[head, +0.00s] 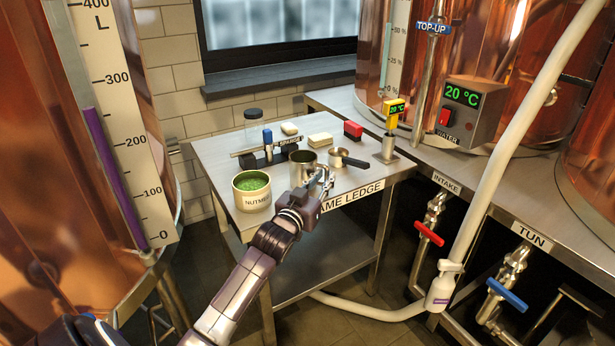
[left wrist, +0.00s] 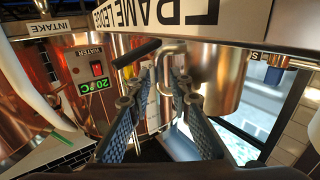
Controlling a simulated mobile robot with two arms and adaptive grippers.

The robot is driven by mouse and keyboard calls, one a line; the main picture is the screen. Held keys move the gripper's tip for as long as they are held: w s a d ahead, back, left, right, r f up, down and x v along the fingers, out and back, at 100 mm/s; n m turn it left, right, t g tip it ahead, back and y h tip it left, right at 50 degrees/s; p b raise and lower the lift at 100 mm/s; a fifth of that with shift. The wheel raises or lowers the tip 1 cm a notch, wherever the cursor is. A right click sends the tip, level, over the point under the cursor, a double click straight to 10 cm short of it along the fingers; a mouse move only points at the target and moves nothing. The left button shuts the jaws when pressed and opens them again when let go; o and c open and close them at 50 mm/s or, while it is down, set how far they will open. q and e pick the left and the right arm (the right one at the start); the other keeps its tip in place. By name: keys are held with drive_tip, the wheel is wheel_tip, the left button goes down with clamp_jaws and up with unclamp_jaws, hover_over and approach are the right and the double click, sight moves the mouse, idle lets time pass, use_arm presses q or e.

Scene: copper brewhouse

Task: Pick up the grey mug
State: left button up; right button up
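The grey mug (head: 302,159) stands upright near the front edge of the metal table, and its metal body also shows upside down in the left wrist view (left wrist: 216,78). Its handle (left wrist: 172,47) faces my left gripper (head: 322,181). In the left wrist view, the two textured fingers of my left gripper (left wrist: 158,93) are apart. The handle lies between or just beyond their tips; whether either finger touches it I cannot tell. My right gripper is in neither view.
The nutmeg tin (head: 252,198) stands left of the mug. A small metal pan (head: 340,159) with a black handle stands close on its right. Behind are a dark rack (head: 268,154), pale blocks (head: 320,139) and a red block (head: 353,129).

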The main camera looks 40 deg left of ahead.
use_arm(q)
drive_tip(key=shift+w, duration=0.15)
clamp_jaws()
drive_tip(key=shift+r, duration=0.1)
